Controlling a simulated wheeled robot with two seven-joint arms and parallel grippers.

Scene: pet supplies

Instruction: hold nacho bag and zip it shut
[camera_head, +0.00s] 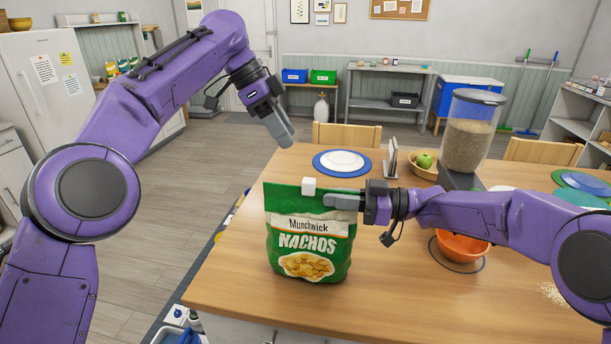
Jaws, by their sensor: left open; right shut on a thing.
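A green nacho bag (309,247) with a white label stands upright near the left end of the wooden table. A small white block (309,187), which looks like the zip slider, sits at the bag's top edge, near the middle. My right gripper (340,201) comes in from the right and is shut on the bag's upper right edge. Its fingertips lie just right of the white block. My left gripper (283,133) is open and empty, above and behind the bag in the picture, apart from it. The top opening of the bag is hard to make out.
A blue-rimmed plate (342,163), a napkin holder, a bowl with a green apple (424,162) and a grain dispenser (467,133) stand behind the bag. An orange bowl (462,246) sits right, under my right arm. The table's front middle (400,305) is clear.

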